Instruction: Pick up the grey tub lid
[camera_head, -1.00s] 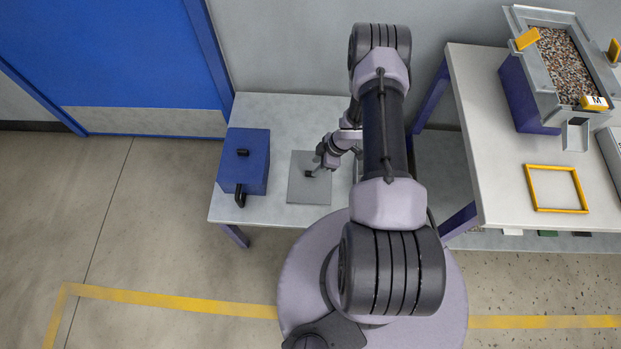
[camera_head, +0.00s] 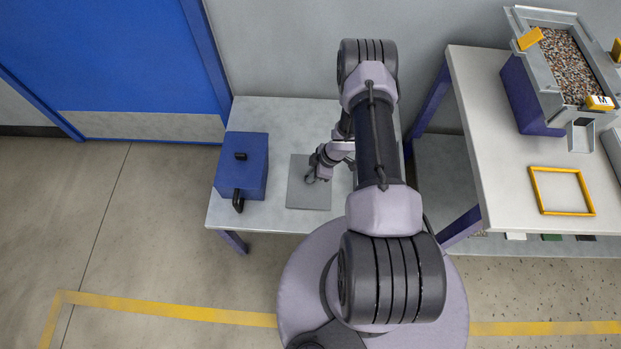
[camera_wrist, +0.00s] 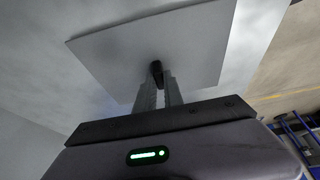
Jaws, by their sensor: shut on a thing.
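The grey tub lid (camera_head: 307,194) is a flat grey square over the small light table, to the right of the blue box. In the wrist view the lid (camera_wrist: 195,50) fills the upper middle, with a small dark knob (camera_wrist: 156,68) at its centre. My gripper (camera_wrist: 157,85) is shut on this knob, its two fingers on either side. In the head view my gripper (camera_head: 311,178) reaches the lid from the right. I cannot tell whether the lid touches the table.
The blue box (camera_head: 243,165) with dark handles stands on the small table (camera_head: 270,112), left of the lid. To the right, a higher table (camera_head: 485,130) holds a yellow frame (camera_head: 562,190) and a grey tray of gravel (camera_head: 566,65). A blue door (camera_head: 130,60) is behind left.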

